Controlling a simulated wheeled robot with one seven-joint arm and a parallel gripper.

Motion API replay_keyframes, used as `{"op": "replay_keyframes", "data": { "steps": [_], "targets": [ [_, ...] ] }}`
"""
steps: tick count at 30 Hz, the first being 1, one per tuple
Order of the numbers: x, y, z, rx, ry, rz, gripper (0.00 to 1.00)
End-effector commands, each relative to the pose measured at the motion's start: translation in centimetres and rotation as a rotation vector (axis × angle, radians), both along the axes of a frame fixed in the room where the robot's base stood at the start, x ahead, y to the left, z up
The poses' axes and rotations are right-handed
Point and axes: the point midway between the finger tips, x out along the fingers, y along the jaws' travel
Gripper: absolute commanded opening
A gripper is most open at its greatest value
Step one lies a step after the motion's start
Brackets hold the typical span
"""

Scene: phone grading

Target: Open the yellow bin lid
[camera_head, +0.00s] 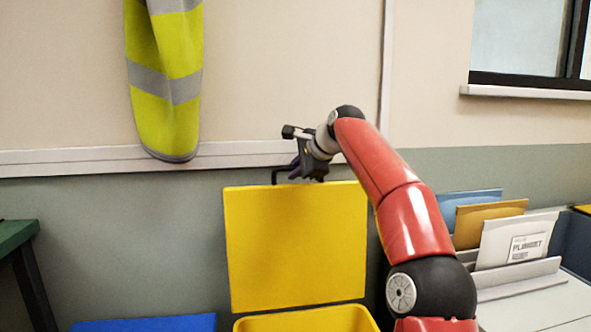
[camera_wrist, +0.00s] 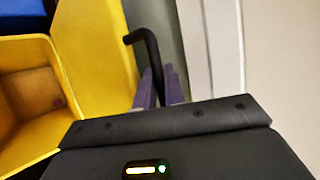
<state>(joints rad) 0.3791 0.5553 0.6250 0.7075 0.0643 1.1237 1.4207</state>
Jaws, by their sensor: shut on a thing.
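The yellow lid (camera_head: 296,245) stands upright behind the yellow bin (camera_head: 305,322) in the head view, with the bin mouth open. My gripper (camera_head: 302,172) is at the lid's top edge. Its purple fingers (camera_wrist: 160,90) are shut on the handle, which runs between them. The fingertips are partly hidden in the head view.
The wall with a white rail (camera_head: 80,160) is close behind the lid and gripper. A hi-vis vest (camera_head: 165,85) hangs at left. A blue bin (camera_head: 145,324) stands left of the yellow one. At right, a table holds upright folders (camera_head: 490,222). A green table (camera_head: 15,237) is at far left.

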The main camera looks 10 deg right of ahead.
Motion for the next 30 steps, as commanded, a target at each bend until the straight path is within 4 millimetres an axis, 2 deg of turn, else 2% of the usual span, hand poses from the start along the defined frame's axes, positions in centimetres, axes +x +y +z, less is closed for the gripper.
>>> {"op": "replay_keyframes", "data": {
  "steps": [1,2,6,7,19,30],
  "targets": [
    [0.0,0.1,-0.3,-0.002,0.006,0.003,0.00],
    [0.0,0.1,-0.3,-0.002,0.006,0.003,0.12],
    [0.0,0.1,-0.2,-0.001,0.006,0.002,0.30],
    [0.0,0.1,-0.2,-0.001,0.006,0.002,0.32],
    [-0.3,-0.2,-0.1,-0.001,0.006,0.001,0.32],
    [-4.3,-2.4,3.7,-0.001,0.000,-0.001,0.32]
  ]
}}
